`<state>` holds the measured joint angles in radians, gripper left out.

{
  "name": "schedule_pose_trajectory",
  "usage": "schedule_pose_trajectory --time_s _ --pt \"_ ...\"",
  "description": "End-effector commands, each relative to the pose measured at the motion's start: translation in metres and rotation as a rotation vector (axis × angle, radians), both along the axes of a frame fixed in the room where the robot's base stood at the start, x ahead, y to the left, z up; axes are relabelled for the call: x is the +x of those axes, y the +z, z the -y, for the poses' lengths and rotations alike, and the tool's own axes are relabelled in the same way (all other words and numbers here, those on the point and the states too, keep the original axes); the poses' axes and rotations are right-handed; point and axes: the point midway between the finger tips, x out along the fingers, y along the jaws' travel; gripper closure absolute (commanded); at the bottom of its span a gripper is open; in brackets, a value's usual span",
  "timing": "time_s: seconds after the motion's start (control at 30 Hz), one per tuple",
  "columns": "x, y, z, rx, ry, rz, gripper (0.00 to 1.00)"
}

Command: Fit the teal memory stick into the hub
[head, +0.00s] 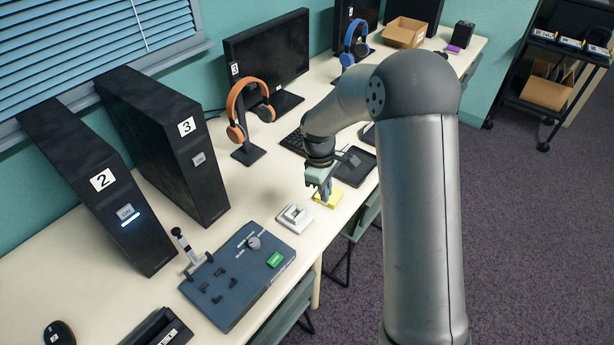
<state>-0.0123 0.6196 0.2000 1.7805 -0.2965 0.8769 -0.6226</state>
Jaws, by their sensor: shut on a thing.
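My gripper (324,190) points down over the table, right above a yellow pad. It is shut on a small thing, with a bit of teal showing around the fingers. This fits the teal memory stick, but it is too small and too covered to make out its shape. A small white and grey block (294,218), which looks like the hub, lies on the table just left of and nearer than my gripper. The two are apart. Its slots are too small to make out.
A dark blue control panel (225,295) lies nearer on the table. Black computer towers (165,140) stand at left. An orange headset (236,112) hangs on a stand behind. A black tablet (356,168) lies right of my gripper. The table's front edge is close by.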

Motion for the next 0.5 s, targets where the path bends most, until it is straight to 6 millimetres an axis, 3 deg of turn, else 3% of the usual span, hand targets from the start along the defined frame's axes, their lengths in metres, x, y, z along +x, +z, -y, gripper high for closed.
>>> schedule_pose_trajectory --time_s 0.03,0.2,0.33,0.5 --pt "0.001 0.005 -0.016 0.001 0.193 -0.001 1.0" --pt "0.004 0.009 -0.056 0.002 0.803 0.001 1.0" --pt "0.004 0.01 -0.078 0.002 1.146 -0.001 1.0" --pt "0.005 0.011 -0.094 0.002 1.383 0.0 1.0"
